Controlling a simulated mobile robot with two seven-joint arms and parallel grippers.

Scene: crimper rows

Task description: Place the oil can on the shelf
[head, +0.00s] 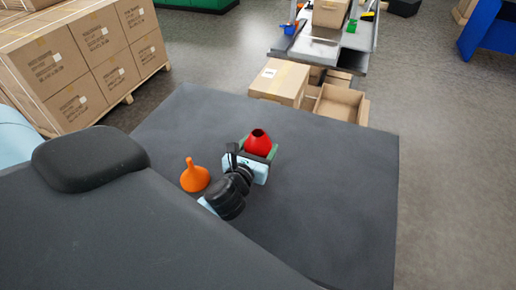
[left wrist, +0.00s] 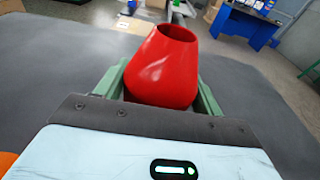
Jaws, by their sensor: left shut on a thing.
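A red tapered can (head: 258,143) with a dark opening on top, which I take to be the oil can, is over the dark grey table (head: 330,200). My left gripper (head: 257,152) is shut on it, with green fingers on both sides. In the left wrist view the red can (left wrist: 165,68) stands roughly upright between the green fingers (left wrist: 160,95). Its lower end is hidden by the gripper, and I cannot tell whether it touches the table. No shelf is clearly identifiable. My right gripper is not in view.
An orange funnel-shaped thing (head: 194,177) stands on the table just left of my left gripper. Cardboard boxes (head: 279,82) and a workbench with tools (head: 318,48) are beyond the table's far edge. Stacked cartons (head: 80,60) are at upper left. The table's right side is clear.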

